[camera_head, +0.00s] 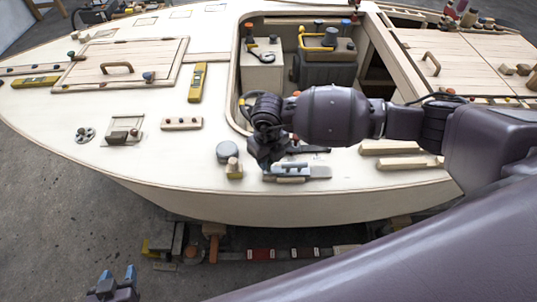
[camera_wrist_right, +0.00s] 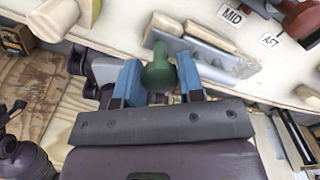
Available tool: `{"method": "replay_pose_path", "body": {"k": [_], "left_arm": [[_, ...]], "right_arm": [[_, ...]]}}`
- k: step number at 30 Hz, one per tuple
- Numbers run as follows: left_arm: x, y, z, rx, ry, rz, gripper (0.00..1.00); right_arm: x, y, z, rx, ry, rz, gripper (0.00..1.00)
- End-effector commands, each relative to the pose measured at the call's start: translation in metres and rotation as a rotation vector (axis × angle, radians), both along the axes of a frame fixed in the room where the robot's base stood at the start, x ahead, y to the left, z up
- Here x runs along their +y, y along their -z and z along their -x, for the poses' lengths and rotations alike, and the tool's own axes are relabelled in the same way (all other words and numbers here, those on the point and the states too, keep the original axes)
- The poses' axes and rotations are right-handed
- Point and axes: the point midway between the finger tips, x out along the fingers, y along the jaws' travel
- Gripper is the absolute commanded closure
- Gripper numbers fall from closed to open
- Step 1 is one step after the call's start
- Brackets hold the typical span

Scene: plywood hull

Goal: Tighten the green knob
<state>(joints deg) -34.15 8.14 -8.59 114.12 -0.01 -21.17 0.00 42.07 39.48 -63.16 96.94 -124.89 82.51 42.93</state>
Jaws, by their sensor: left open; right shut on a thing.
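The green knob (camera_wrist_right: 158,68) stands upright between the two blue fingers of my right gripper (camera_wrist_right: 158,80) in the right wrist view. The gripper is shut on it, with a finger on each side. In the head view my right gripper (camera_head: 266,150) reaches over the near side deck of the hull, and its dark body hides the knob. My left gripper (camera_head: 117,280) is open and empty at the bottom left of the head view, over the floor and away from the hull.
On the deck are a yellow level (camera_head: 197,82), a wooden block with pegs (camera_head: 182,123) and a grey round post (camera_head: 224,152). The open cockpit lies behind my right gripper.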

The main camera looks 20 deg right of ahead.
Motion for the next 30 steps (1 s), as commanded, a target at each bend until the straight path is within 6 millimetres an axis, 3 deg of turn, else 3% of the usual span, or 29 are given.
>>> {"method": "replay_pose_path", "body": {"k": [1, 30], "left_arm": [[0.0, -0.005, 0.0, -0.002, 0.0, 0.0, 0.52], [0.002, -0.035, 0.006, 0.01, -0.004, 0.0, 0.52]], "right_arm": [[0.0, -0.006, -0.003, -0.007, 0.046, -0.002, 0.88], [0.0, -0.006, -0.003, -0.006, 0.967, -0.003, 0.89]]}}
